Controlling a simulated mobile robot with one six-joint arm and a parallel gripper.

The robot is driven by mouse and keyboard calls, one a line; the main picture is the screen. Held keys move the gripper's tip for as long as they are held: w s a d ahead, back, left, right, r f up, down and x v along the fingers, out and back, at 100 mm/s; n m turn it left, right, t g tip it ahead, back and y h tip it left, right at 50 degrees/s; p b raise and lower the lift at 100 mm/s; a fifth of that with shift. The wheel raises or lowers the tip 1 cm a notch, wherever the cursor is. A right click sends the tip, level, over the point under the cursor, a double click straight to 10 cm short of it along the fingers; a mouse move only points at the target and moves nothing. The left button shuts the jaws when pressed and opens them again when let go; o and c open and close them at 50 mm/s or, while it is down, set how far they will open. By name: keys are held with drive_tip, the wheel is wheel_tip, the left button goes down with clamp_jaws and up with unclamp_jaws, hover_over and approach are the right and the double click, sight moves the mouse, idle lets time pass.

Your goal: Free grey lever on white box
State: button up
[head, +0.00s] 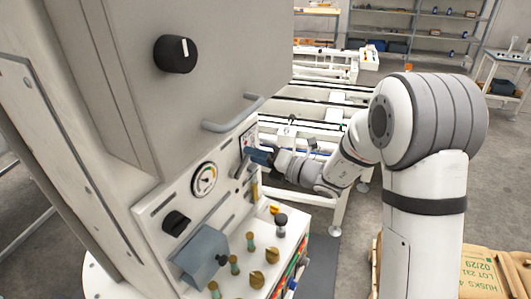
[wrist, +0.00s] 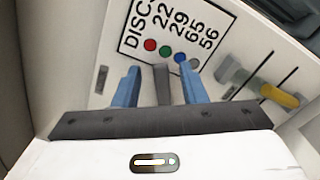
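The grey lever (wrist: 162,84) shows in the wrist view, standing out from the white box's face (wrist: 75,85) just below a label. My gripper (wrist: 158,64) has two blue fingers, one on each side of the lever. Clear gaps show between the lever and both fingers, wider on the left, so the gripper is open around it. In the head view my gripper (head: 259,156) is at the white box (head: 160,213), by the label. The grey lever (head: 241,166) shows partly there, beside the blue fingers.
A label (wrist: 178,35) with numbers and coloured dots is above the lever. A yellow handle (wrist: 279,94) sits to the right. The box also carries a gauge (head: 204,180), a black knob (head: 176,222) and several brass knobs. A grey bar handle (head: 235,115) is above my gripper.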

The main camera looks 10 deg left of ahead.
drive_tip(key=b+v, duration=0.2)
drive_tip(key=v, duration=0.6)
drive_tip(key=shift+s+r, duration=0.1)
